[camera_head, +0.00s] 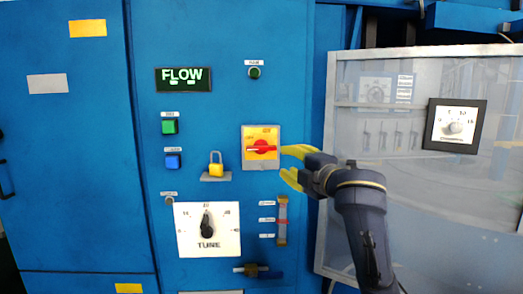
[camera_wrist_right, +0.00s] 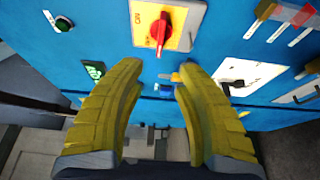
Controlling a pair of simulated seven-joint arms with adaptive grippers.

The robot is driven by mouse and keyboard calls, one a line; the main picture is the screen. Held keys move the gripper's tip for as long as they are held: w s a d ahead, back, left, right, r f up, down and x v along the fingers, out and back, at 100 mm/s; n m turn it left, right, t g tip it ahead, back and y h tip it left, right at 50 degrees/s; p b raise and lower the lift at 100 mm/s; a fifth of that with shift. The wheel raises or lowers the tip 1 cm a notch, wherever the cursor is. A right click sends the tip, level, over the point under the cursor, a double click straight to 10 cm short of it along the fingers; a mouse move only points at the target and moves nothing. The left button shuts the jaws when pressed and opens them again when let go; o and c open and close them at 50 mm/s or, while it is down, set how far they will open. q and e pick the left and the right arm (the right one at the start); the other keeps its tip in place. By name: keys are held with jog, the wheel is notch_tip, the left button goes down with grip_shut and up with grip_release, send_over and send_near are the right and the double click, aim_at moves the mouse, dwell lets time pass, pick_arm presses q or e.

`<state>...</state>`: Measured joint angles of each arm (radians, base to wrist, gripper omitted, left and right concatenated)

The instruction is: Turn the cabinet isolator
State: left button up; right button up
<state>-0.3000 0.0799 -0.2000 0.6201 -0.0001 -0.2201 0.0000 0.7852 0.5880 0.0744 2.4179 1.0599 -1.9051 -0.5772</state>
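The cabinet isolator is a yellow plate (camera_head: 270,133) with a red handle (camera_head: 262,149) on the blue cabinet front. The handle lies level in the head view. In the right wrist view the red handle (camera_wrist_right: 160,33) and its yellow plate (camera_wrist_right: 185,14) show beyond the fingertips. My right gripper (camera_head: 286,164) has yellow fingers and is just right of the plate in the head view. It is open and empty, and a gap shows between its fingertips (camera_wrist_right: 160,70) and the handle. My left gripper is in neither view.
A yellow padlock (camera_head: 216,169) sits on a small ledge left of the isolator. A TUNE dial (camera_head: 207,226), green button (camera_head: 169,127), blue button (camera_head: 172,161) and lit FLOW sign (camera_head: 183,79) are on the same panel. A framed clear panel (camera_head: 385,215) stands at the right, behind my arm.

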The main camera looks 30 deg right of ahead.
aim_at(263, 150)
jog(key=w, duration=1.6)
jog(key=shift+w, duration=0.35)
grip_shut()
